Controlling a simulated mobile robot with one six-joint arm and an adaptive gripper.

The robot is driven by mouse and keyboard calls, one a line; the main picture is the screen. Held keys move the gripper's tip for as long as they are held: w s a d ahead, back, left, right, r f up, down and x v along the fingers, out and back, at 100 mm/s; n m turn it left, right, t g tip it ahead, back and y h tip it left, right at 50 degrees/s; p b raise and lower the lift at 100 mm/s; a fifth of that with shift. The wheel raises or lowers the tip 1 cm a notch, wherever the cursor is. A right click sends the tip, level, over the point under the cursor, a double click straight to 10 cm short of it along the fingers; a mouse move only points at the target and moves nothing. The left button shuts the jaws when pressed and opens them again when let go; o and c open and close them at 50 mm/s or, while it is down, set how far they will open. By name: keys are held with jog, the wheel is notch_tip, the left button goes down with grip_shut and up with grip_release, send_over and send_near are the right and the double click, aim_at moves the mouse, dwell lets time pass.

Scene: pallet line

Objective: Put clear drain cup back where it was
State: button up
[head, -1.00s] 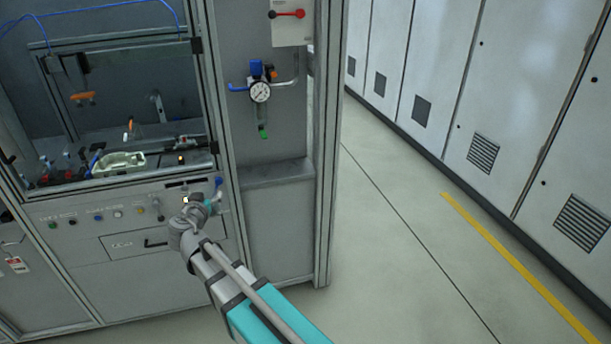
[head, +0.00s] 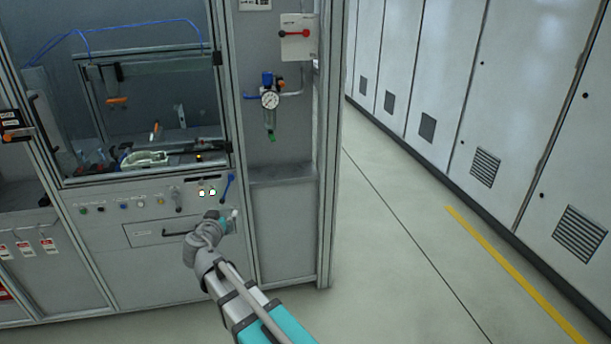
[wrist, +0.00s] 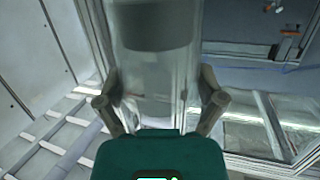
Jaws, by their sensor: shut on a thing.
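In the wrist view, my gripper (wrist: 160,84) is shut on the clear drain cup (wrist: 155,68), a see-through cylinder with a dark grey band towards its top. One finger lies on each side of it. In the head view, my gripper (head: 229,222) is in front of the machine's lower panel, and a small pale end of the cup (head: 234,213) shows at its tip. The air regulator (head: 269,99), with a round gauge and blue top, is on the grey column above and to the right of my gripper. A narrow part with a green end hangs under it.
The machine's window bay (head: 150,120) is to the left of the column, above a panel with buttons and a blue lever (head: 228,187). A row of grey cabinets (head: 500,120) lines the right, with clear floor between.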

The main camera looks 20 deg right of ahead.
jog(key=shift+s+d, duration=0.15)
jog(key=shift+s, duration=0.3)
jog(key=shift+d, duration=0.25)
